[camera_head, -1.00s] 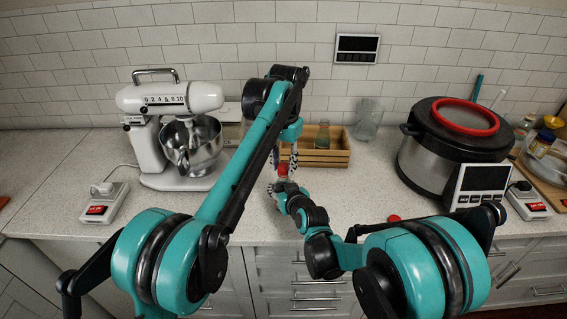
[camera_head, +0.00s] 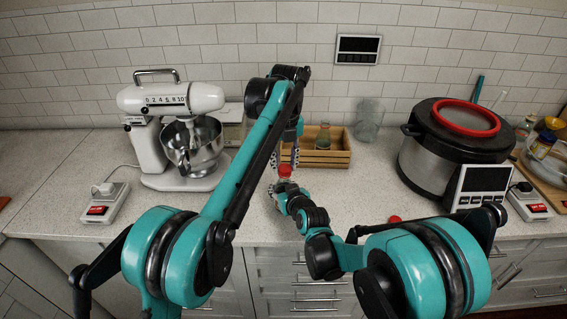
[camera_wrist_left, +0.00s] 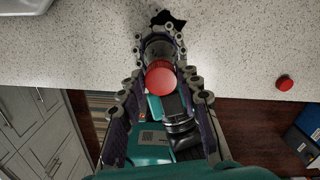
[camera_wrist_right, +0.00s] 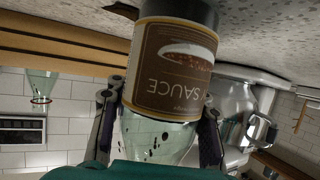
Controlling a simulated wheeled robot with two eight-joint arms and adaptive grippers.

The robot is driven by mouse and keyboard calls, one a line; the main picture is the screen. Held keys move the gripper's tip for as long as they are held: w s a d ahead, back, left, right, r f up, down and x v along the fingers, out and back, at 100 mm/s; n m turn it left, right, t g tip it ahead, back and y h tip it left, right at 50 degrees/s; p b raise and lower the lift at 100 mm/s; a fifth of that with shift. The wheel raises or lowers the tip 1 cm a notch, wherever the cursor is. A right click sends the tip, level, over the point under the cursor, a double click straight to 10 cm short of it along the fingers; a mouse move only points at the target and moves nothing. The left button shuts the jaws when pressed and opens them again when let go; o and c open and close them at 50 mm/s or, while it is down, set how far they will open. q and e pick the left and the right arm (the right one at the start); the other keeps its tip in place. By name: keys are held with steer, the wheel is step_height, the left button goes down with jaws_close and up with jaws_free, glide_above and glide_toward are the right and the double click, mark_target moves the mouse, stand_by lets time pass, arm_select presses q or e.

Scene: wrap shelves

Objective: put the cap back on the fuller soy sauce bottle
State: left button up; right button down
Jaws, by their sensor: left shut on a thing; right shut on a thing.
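My right gripper (camera_wrist_right: 160,125) is shut on a glass soy sauce bottle (camera_wrist_right: 172,70) with a brown label and dark contents low down. The bottle is upright; its view in the right wrist camera is inverted. Its mouth is hidden there. My left gripper (camera_head: 285,157) points down from above, its fingers around a red cap (camera_wrist_left: 160,77). The cap shows in the head view (camera_head: 284,171) just above my right gripper, in line with the bottle. Whether it touches the bottle's mouth I cannot tell. A second red cap (camera_head: 394,218) lies loose on the counter, also in the left wrist view (camera_wrist_left: 285,82).
A wooden crate (camera_head: 325,158) at the back holds another, clearer greenish bottle (camera_head: 323,136). A stand mixer (camera_head: 160,140) is at the left, a large cooker (camera_head: 430,155) at the right, and a glass jar (camera_head: 368,120) behind. The counter between is mostly clear.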

arm_select(q)
steer(key=m, duration=0.4)
steer(key=shift+d, duration=0.1)
steer(key=o, duration=0.7)
steer(key=shift+o, duration=0.2)
steer(key=shift+r, duration=2.25)
steer(key=shift+c, duration=0.4)
